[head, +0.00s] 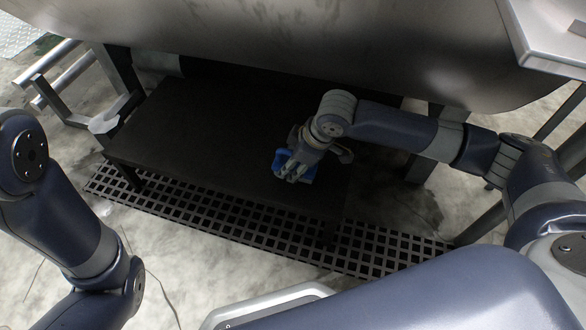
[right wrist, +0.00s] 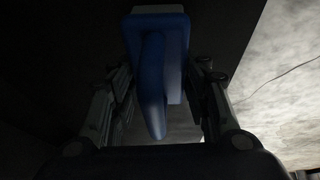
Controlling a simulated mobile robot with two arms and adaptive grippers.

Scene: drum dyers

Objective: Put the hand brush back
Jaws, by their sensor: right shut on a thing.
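The blue hand brush (head: 308,172) is at the right part of the low black table (head: 190,125) in the head view. My right gripper (head: 291,172) is over it and shut on it, hiding most of it. In the right wrist view the brush's blue body and handle (right wrist: 153,85) lie between the two fingers of my right gripper (right wrist: 165,105), with a pale strip at the top. Whether the brush touches the tabletop I cannot tell. My left arm shows at the left edge, but its gripper is out of the frame.
A large steel drum (head: 330,45) overhangs the back of the black table. A dark floor grating (head: 230,218) runs along its front. A metal frame (head: 60,100) stands at the left and a steel ledge (head: 550,35) juts in at top right. The table's left part is bare.

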